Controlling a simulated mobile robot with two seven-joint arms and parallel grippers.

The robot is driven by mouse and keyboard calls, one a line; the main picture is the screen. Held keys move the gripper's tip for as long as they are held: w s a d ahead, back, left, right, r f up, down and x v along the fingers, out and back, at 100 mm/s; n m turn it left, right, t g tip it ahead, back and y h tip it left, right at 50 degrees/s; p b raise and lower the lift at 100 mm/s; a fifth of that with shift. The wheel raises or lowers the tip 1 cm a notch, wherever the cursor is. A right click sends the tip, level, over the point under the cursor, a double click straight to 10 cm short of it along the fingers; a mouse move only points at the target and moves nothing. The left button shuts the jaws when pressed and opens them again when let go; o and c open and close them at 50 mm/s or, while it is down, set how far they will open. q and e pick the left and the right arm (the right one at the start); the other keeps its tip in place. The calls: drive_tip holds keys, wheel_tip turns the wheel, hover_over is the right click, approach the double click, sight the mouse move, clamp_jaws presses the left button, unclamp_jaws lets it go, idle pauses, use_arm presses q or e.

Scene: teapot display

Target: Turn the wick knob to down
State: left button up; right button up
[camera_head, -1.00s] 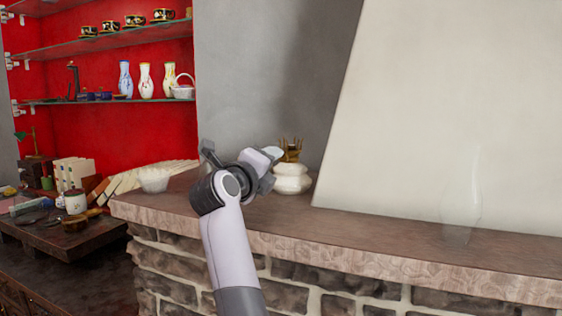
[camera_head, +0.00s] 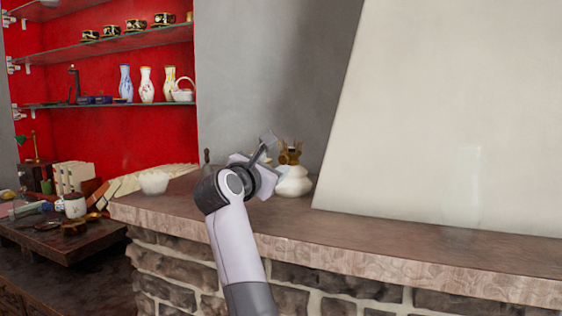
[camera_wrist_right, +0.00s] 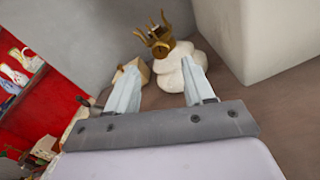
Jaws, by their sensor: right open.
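The oil lamp (camera_head: 294,184) has a rounded white body and a brass burner (camera_head: 290,153) with prongs on top. It stands upright on the stone mantel, and also shows in the right wrist view (camera_wrist_right: 172,70). The wick knob is too small or hidden to make out. My right gripper (camera_head: 257,152) is at the left of the lamp in the head view, with its fingers apart. In the right wrist view the lamp body lies just beyond the open fingertips (camera_wrist_right: 161,70), nearest the right finger, with nothing held. My left gripper is out of view.
The mantel (camera_head: 400,238) is mostly bare to the right. A faint, clear glass chimney (camera_head: 475,190) stands there.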

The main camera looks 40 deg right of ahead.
sight(282, 160)
drive_tip(key=p+x, duration=0.1)
drive_tip(key=x, duration=0.4)
drive_tip(key=shift+d+r+p, duration=0.15)
drive_tip(key=shift+p, duration=0.15)
drive_tip(key=shift+w+d, duration=0.25)
drive_tip(key=shift+d, duration=0.3)
clamp_jaws()
